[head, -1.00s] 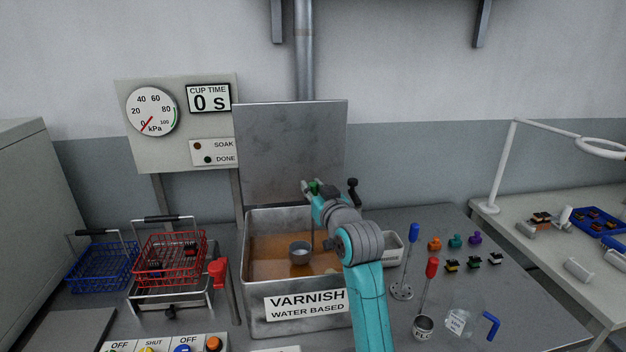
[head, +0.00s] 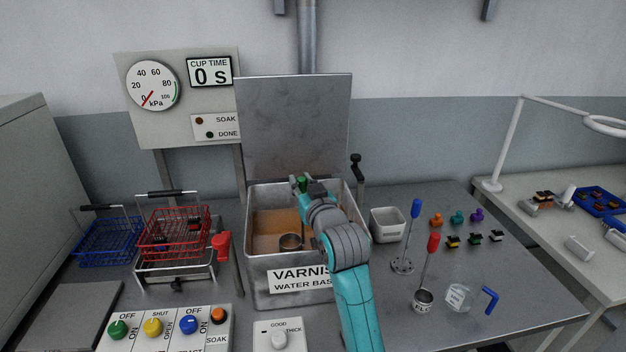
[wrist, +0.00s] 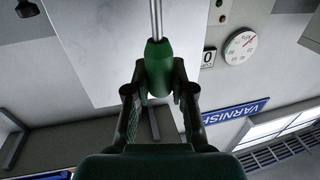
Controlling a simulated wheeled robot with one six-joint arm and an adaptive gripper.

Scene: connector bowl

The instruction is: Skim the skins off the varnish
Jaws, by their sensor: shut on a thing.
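The varnish tank (head: 258,290) is an open metal box of amber liquid (head: 275,222) with its lid raised behind it. My gripper (head: 302,182) is above the tank and shut on a green handle (wrist: 158,68). A thin metal rod (wrist: 156,18) runs from the handle in the wrist view. A grey metal cup (head: 290,241) is inside the tank below my gripper. It appears to be the end of the held tool, but my arm hides most of the rod. A paler patch (head: 265,243) shows on the liquid left of the cup; I cannot tell if it is skin.
An empty-looking pale tub (head: 388,224) stands right of the tank. Red-handled (head: 433,243) and blue-handled (head: 416,208) tools stand farther right, near a clear jug (head: 459,297). Red (head: 175,240) and blue (head: 107,243) wire baskets are at left. A switch panel (head: 135,342) is in front.

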